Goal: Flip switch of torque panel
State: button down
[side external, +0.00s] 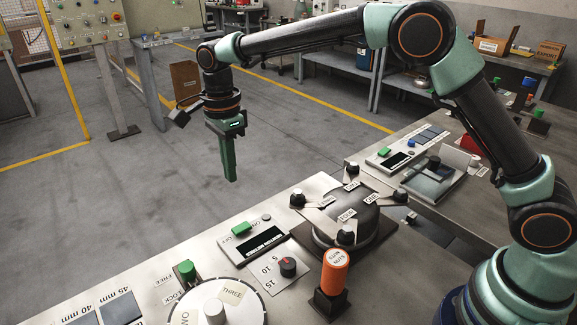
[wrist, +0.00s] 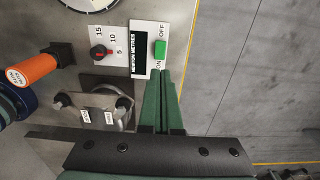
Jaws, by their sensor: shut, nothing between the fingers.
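The torque panel (side external: 268,246) lies on the metal bench, with a dark NEWTON METRES display. My gripper (side external: 231,180) points down, shut and empty, above and apart from the switch, near the bench's far edge. In the wrist view the closed green fingertips (wrist: 162,75) appear just below the switch and partly cover the ON end.
A red-marked dial (side external: 288,266) with numbers 5, 10 and 15 is beside the panel. A round black fixture with clamp arms (side external: 345,222) stands to the right, and an orange-capped handle (side external: 335,270) in front. A green lever (side external: 187,269) is at left. The air around the gripper is clear.

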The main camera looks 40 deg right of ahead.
aim_at(238, 229)
notch_tip(238, 229, down, 13)
jog(key=shift+r, duration=0.1)
jog(key=shift+f, duration=0.65)
dwell(0.3)
jog(key=shift+a+f, duration=0.15)
jog(key=shift+f, duration=0.05)
jog(key=shift+s, duration=0.1)
